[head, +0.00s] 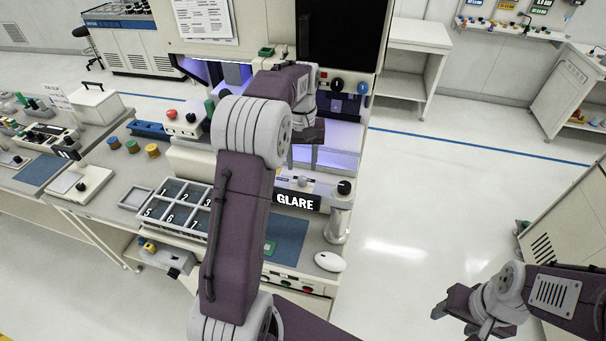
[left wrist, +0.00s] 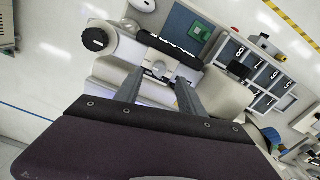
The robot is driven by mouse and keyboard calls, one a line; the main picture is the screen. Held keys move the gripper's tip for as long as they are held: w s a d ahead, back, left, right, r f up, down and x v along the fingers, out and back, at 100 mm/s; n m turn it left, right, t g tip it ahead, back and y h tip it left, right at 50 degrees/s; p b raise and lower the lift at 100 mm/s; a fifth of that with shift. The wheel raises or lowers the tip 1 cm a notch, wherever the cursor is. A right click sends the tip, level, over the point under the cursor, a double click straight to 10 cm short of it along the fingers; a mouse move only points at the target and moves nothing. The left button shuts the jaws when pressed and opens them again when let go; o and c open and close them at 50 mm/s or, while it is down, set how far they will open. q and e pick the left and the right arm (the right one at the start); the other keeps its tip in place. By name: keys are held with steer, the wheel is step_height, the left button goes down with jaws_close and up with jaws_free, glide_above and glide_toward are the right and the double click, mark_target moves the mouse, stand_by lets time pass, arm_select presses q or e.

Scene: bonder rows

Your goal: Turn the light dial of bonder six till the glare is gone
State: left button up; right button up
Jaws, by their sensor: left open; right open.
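The bonder (head: 335,140) stands in the middle of the head view. A black display on its front reads GLARE (head: 295,201); its dark back shows in the left wrist view (left wrist: 170,48). A black dial (head: 344,187) sits at the right end of this front panel, and it also shows in the left wrist view (left wrist: 95,39). Which dial is the light dial is not readable. My left gripper (head: 303,162) is open above the panel, left of the black dial and apart from it. In the left wrist view its fingers (left wrist: 157,78) frame a small pale fitting. My right gripper (head: 453,318) is open and empty at lower right.
The floor (head: 420,190) to the right is clear.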

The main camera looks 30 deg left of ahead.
mark_target(302, 179)
arm_select(q)
steer(key=f, duration=0.5)
steer(key=shift+w+f+p, duration=0.15)
steer(key=shift+w+p, duration=0.1)
steer(key=shift+p, duration=0.05)
steer(key=shift+s+f, duration=0.3)
steer(key=shift+f, duration=0.25)
steer(key=shift+w+f, duration=0.1)
steer(key=shift+w, duration=0.1)
steer(key=shift+c, duration=0.7)
jaws_close()
